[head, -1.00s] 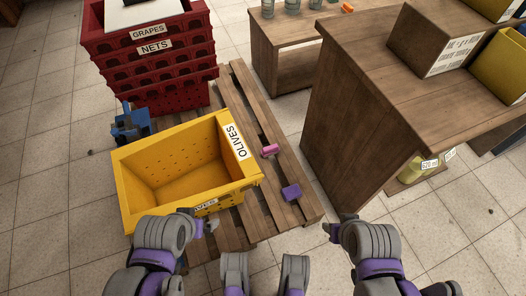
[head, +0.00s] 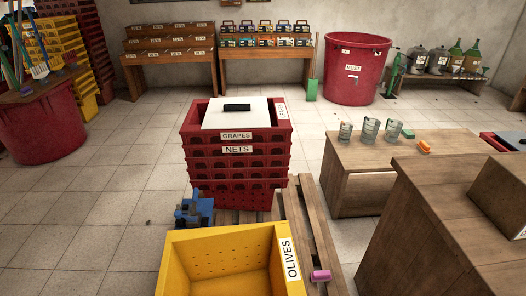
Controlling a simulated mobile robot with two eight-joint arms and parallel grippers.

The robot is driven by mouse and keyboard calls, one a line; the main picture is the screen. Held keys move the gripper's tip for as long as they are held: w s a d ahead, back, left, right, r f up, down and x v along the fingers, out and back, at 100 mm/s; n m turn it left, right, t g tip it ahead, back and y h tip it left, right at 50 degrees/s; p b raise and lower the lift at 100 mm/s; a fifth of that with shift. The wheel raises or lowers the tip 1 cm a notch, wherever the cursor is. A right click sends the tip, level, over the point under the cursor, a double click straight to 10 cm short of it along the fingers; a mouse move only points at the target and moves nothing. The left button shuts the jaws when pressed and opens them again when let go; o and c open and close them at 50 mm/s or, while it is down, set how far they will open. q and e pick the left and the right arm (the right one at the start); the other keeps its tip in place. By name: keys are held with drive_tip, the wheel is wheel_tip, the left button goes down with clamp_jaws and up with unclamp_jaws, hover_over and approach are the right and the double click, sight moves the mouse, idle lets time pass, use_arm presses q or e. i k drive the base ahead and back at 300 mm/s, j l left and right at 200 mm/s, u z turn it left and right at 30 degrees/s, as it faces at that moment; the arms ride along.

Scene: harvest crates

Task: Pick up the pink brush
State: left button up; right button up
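A small pink object (head: 320,276), which looks like the pink brush, lies on the wooden pallet (head: 318,238) at the bottom of the head view. It is just right of the yellow crate (head: 212,236) labelled OLIVES. Its bristles cannot be made out at this size. Neither of my grippers is in view.
A stack of red crates (head: 236,166) stands behind the yellow crate, with a blue object (head: 194,210) beside it. Wooden tables (head: 440,232) stand to the right, one bearing glass mugs (head: 369,130) and an orange object (head: 424,146). Tiled floor is free at left.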

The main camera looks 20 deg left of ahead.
sight(321, 275)
drive_tip(key=u, duration=1.5)
drive_tip(key=k+l+u, duration=0.1)
drive_tip(key=l+u, duration=0.2)
drive_tip(key=k+l+u, duration=0.15)
drive_tip(key=l+u, duration=0.2)
drive_tip(key=k+l, duration=0.4)
drive_tip(key=l, duration=0.2)
